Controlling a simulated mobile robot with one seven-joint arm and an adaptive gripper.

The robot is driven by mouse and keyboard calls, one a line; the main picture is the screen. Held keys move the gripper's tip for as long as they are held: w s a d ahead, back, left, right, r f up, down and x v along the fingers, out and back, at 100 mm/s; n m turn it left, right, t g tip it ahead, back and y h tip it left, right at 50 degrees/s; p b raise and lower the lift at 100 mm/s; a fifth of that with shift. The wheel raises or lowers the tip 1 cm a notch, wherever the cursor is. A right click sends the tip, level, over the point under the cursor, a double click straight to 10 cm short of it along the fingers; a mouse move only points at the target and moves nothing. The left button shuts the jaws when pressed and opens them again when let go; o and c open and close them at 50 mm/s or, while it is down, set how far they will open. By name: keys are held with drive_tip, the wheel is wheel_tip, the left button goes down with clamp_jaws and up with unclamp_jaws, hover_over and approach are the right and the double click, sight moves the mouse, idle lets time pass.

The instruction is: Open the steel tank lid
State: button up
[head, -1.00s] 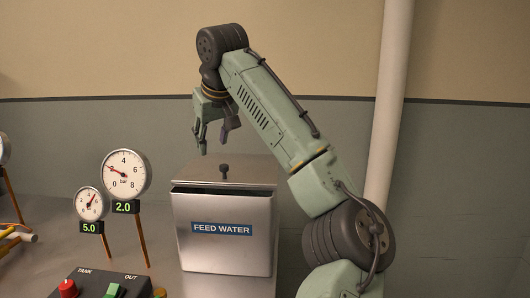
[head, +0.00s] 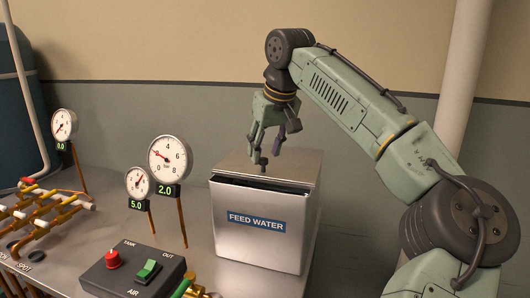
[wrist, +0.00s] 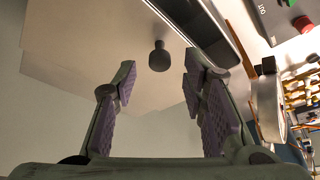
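The steel tank (head: 250,250), labelled FEED WATER, stands on the metal bench. Its flat steel lid (head: 290,165) lies on top, with a dark gap along the front edge. A dark knob (head: 263,163) stands up near the lid's front edge. My gripper (head: 267,150) points down above the lid, open, its fingers close to the knob. In the wrist view the knob (wrist: 159,57) shows beyond and between the two purple-padded fingertips (wrist: 160,72), with space on both sides. I cannot tell whether the fingers have reached knob height.
Gauges on copper stalks (head: 168,160) stand left of the tank. A dark control box (head: 133,272) with a red knob and green switch sits in front left, brass fittings (head: 195,290) beside it. Valve piping (head: 45,212) is at far left. A pale vertical pipe (head: 465,80) runs behind my arm.

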drive_tip(key=shift+x, duration=1.1)
drive_tip(key=shift+c, duration=0.6)
clamp_jaws()
